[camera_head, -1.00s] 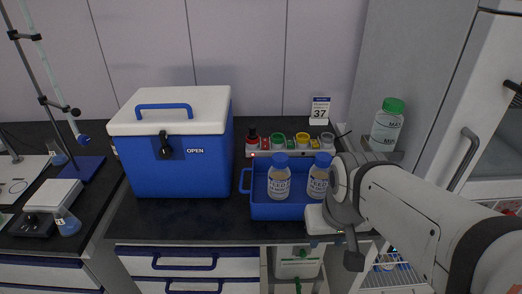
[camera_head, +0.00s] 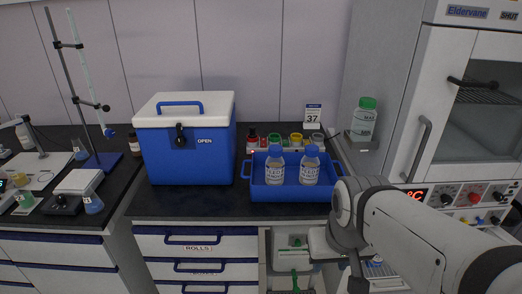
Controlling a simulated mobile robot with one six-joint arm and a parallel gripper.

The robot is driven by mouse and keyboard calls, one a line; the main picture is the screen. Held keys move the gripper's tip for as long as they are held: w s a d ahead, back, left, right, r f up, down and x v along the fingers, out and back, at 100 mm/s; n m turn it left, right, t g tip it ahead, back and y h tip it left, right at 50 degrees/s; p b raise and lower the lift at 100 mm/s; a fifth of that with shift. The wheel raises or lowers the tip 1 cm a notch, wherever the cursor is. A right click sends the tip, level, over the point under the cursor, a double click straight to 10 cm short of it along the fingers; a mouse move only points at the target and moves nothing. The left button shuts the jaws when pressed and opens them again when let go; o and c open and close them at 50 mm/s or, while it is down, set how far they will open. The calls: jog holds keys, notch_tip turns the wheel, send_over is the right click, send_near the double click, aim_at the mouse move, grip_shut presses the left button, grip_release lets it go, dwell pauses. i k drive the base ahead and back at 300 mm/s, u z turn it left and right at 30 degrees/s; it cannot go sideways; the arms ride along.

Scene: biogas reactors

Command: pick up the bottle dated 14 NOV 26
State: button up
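Two clear bottles with blue caps stand upright in a blue tray on the dark bench, a left bottle (camera_head: 275,168) and a right bottle (camera_head: 310,168). Both have pale labels and brownish contents. The dates on the labels are too small to read, so I cannot tell which is 14 NOV 26. The blue tray (camera_head: 290,195) has a handle at each side. My arm comes in from the lower right, with its bent part in front of the bench's edge beside the tray. My gripper's fingers cannot be made out.
Small coloured-lid jars stand behind the tray, near a card (camera_head: 313,116) reading 37. A green-capped bottle (camera_head: 363,120) stands at right, beside a white oven (camera_head: 400,160). Bench front is clear.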

aim_at(275, 168)
jog(key=z, duration=0.15)
jog(key=i, duration=0.95)
jog(key=u, duration=0.1)
